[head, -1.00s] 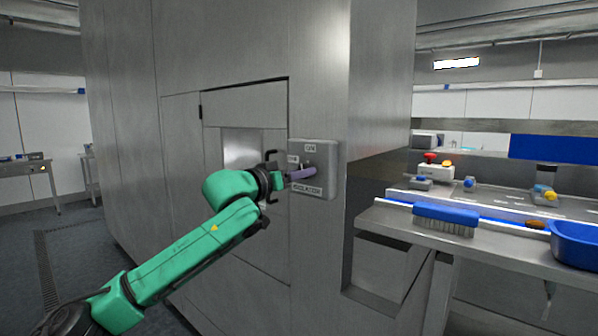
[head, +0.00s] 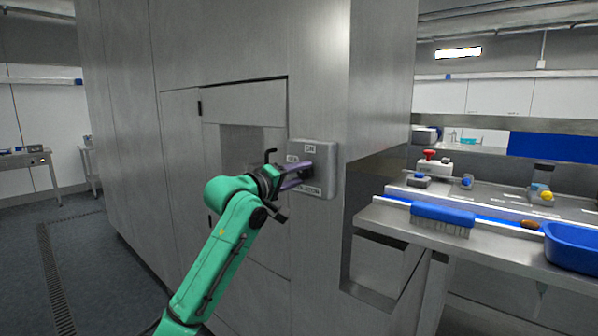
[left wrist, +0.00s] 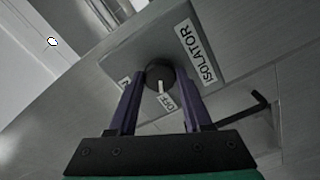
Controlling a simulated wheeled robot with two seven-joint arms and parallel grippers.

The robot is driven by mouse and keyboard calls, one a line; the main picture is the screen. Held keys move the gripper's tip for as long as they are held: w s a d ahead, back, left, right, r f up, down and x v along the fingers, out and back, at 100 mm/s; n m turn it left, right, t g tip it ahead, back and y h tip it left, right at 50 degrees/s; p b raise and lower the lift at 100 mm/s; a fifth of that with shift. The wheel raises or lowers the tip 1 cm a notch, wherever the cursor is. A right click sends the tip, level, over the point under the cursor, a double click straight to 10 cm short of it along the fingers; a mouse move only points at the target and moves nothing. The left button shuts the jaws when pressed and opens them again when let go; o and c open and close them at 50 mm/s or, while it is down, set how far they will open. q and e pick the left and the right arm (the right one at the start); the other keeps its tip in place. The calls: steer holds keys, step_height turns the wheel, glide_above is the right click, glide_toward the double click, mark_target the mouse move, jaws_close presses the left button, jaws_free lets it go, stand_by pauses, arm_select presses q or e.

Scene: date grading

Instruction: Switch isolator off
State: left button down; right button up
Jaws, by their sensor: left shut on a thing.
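The isolator (head: 328,150) is a grey box on the steel cabinet wall, with labels ON at the top, OFF at the left and ISOLATOR below in the head view. Its dark round knob (left wrist: 160,72) shows in the left wrist view. The knob's white pointer mark points at the OFF label (left wrist: 166,101). My left gripper (head: 302,174) is at the box, its purple fingers shut on the knob, one on each side; it also shows in the left wrist view (left wrist: 158,85). The fingers partly hide the knob in the head view. My right gripper is not in view.
A black handle (head: 270,157) stands on the cabinet close to my left gripper. At the right, a steel bench holds a blue brush (head: 442,214), a blue tub (head: 572,243) and a red button unit (head: 432,165). The floor at the left is clear.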

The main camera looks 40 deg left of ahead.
arm_select(q)
steer(key=shift+n, duration=0.7)
steer(key=shift+c, duration=1.6)
jaws_free()
steer(key=shift+s, duration=0.1)
